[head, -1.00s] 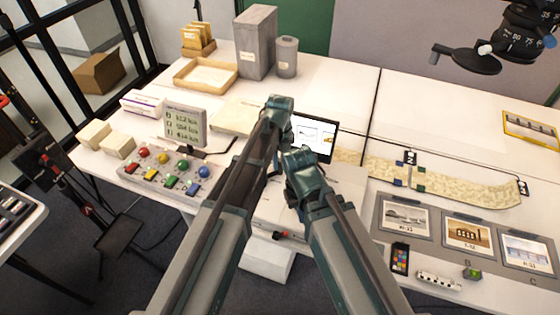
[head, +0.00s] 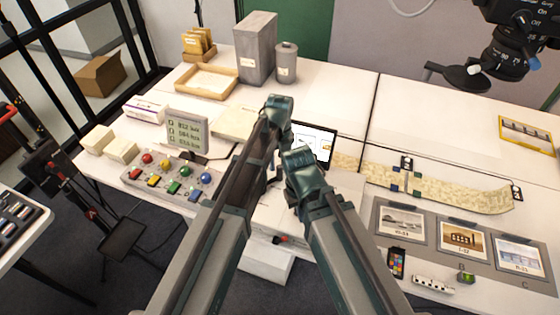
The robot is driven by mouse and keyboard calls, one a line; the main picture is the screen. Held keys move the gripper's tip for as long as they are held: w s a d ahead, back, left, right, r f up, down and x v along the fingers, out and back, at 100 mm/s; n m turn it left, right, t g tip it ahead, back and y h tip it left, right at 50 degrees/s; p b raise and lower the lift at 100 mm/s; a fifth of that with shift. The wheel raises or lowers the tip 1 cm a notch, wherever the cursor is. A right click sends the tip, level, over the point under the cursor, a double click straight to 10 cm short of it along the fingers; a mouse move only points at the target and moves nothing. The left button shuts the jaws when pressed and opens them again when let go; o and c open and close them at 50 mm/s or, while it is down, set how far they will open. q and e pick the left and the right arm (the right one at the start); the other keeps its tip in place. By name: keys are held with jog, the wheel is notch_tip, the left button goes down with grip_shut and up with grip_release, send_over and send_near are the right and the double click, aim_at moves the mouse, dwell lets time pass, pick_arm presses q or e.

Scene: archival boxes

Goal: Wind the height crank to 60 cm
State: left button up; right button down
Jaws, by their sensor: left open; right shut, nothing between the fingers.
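I cannot make out a height crank or a 60 cm scale with certainty. A small red-tipped dark part (head: 281,240) shows at the table's front edge, partly hidden by my arms. A black overhead device (head: 515,45) with number markings hangs at the top right, cut off by the picture edge; a flat black disc (head: 455,76) sits at its lower left. My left gripper (head: 279,104) is open over the middle of the table. My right gripper (head: 298,157) is shut and empty, just below and to the right of it. Both are apart from the overhead device.
The white table (head: 420,110) has clear room at its back right. A control panel (head: 172,183) with coloured knobs and buttons stands at the left, a tablet (head: 316,140) behind my grippers. Picture cards (head: 463,240) lie at the right. A tall grey box (head: 256,48) stands at the back.

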pick_arm(q)
notch_tip(320, 180, up, 10)
jog(key=p, duration=0.9)
dwell(0.3)
jog(key=s+a+n, duration=0.7)
jog(key=a+n, duration=0.1)
jog(key=n, duration=0.7)
jog(key=s+a+n, duration=0.7)
jog(key=a+n, duration=0.1)
jog(key=n, duration=0.6)
jog(key=s+d+m+b, duration=0.1)
jog(key=s+d, duration=0.2)
jog(key=d, duration=0.2)
jog(key=s+d+f+m+y, duration=0.1)
jog(key=s+d, duration=0.2)
jog(key=d, duration=0.2)
jog(key=shift+d+f+m+b, duration=0.25)
jog(key=shift+m+b, duration=0.05)
jog(key=shift+b, duration=0.05)
